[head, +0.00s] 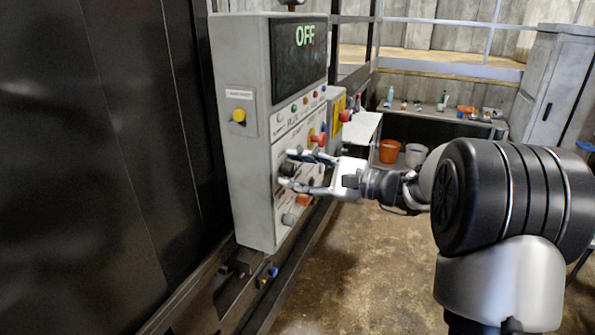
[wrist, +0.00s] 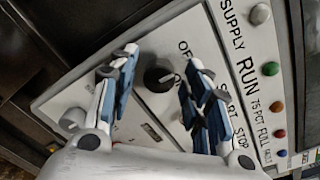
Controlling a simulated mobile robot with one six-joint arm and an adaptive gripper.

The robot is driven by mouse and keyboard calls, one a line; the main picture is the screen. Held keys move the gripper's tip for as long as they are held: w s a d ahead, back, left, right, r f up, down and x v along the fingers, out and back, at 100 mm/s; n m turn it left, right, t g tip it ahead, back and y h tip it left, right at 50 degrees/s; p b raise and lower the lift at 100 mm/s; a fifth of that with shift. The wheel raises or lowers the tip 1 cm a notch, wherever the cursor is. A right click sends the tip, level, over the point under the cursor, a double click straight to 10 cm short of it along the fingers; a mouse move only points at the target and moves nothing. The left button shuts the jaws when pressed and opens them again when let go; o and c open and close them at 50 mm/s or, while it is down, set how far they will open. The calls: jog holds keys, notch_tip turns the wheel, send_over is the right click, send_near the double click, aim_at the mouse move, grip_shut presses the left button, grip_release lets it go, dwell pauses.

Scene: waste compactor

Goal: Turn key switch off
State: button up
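A grey control panel (head: 243,80) stands at centre left, and its dark display (head: 300,55) reads "OFF". A black round knob (wrist: 158,78) with a pale mark sits on the white panel face beside partly hidden OFF/ON lettering. I cannot tell for sure whether it is the key switch. My gripper (head: 290,169) is at the panel front, fingers pointing at it. In the wrist view my gripper (wrist: 160,85) is open, with one finger on each side of the black knob and visible gaps between. A grey knob (wrist: 72,120) is further left; it also shows low on the panel in the head view (head: 289,219).
A red button (head: 319,139) and a yellow button (head: 239,116) stick out from the panel. Coloured lamps (wrist: 270,69) line its edge in the wrist view. A dark wall (head: 90,150) is at left.

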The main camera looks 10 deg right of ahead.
jog(key=shift+d, duration=0.1)
jog(key=v, duration=1.2)
jog(key=s+a+f+n+g+h+b, duration=0.1)
jog(key=s+a+f+n+g+h, duration=0.25)
jog(key=s+a, duration=0.45)
jog(key=s+a+f+n+g+h, duration=0.2)
jog(key=s+a+n+g, duration=0.2)
jog(key=s+a, duration=0.4)
jog(key=s+d+f+n+h, duration=0.2)
jog(key=s+h, duration=0.1)
jog(key=s, duration=0.1)
jog(key=s+d+f+n+t+h, duration=0.1)
jog(key=s+d+f+n+h, duration=0.1)
jog(key=s, duration=0.3)
jog(key=s+d+f+n+t+h+b, duration=0.1)
jog(key=s+d+f+n+h, duration=0.1)
jog(key=s+n+h, duration=0.2)
jog(key=shift+s+f, duration=0.15)
jog(key=shift+f, duration=0.15)
